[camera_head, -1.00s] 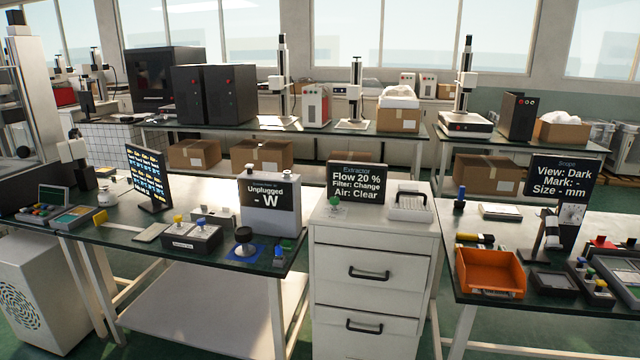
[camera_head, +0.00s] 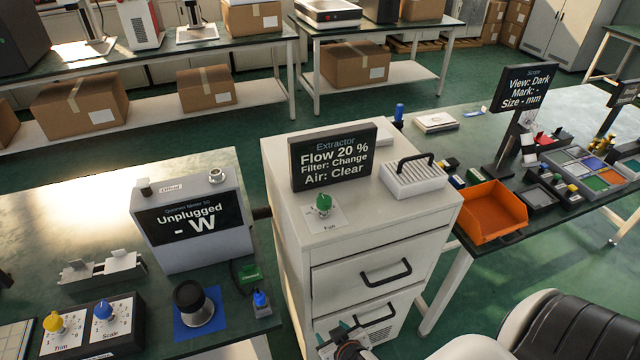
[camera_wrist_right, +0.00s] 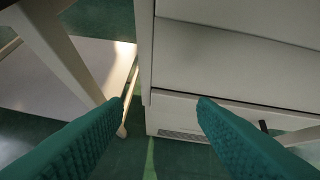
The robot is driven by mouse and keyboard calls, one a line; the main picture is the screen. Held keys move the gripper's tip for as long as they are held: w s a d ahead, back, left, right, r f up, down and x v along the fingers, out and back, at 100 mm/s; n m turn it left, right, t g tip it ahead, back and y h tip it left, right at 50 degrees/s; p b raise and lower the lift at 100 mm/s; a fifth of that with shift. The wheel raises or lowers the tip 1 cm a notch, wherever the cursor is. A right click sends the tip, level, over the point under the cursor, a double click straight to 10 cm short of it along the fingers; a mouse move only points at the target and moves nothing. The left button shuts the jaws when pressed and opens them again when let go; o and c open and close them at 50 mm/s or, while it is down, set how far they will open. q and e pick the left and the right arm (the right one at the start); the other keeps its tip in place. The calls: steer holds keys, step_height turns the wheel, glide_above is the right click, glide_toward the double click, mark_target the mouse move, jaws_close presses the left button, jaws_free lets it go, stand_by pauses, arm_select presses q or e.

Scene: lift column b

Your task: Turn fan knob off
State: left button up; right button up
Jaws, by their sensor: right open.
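The fan knob (camera_head: 323,203) is a small green knob on a white plate (camera_head: 326,222), on top of the white extractor cabinet (camera_head: 370,232). Its pointer position is too small to read for certain. The extractor screen (camera_head: 334,158) behind it reads Flow 20 %, Filter: Change, Air: Clear. My right gripper (camera_head: 335,334) is low at the bottom of the head view, in front of the cabinet's lower drawers and apart from the knob. Its teal fingers stand apart and empty in the right wrist view (camera_wrist_right: 160,105), facing the cabinet's lower front and the floor. My left gripper is not in view.
A handled white rack (camera_head: 413,177) shares the cabinet top. An orange bin (camera_head: 490,212) stands right.

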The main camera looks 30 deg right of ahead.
steer(key=w+d+r+t, duration=0.1)
steer(key=r, duration=0.4)
steer(key=w+d+r+m+t+h+p, duration=0.1)
steer(key=w+r, duration=0.1)
steer(key=r, duration=0.4)
steer(key=w+d+r+t+h, duration=0.1)
steer(key=r, duration=0.4)
steer(key=shift+w+d+r+m, duration=0.15)
steer(key=shift+r+m, duration=0.1)
steer(key=shift+m, duration=0.05)
steer(key=t+p, duration=0.1)
steer(key=t, duration=0.4)
glide_toward(324, 200)
arm_select(q)
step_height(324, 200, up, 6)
steer(key=p, duration=0.3)
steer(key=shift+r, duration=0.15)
arm_select(e)
steer(key=shift+h, duration=0.3)
steer(key=x, duration=1.2)
steer(key=shift+f, duration=0.3)
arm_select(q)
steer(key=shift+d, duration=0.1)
arm_select(e)
steer(key=c, duration=1)
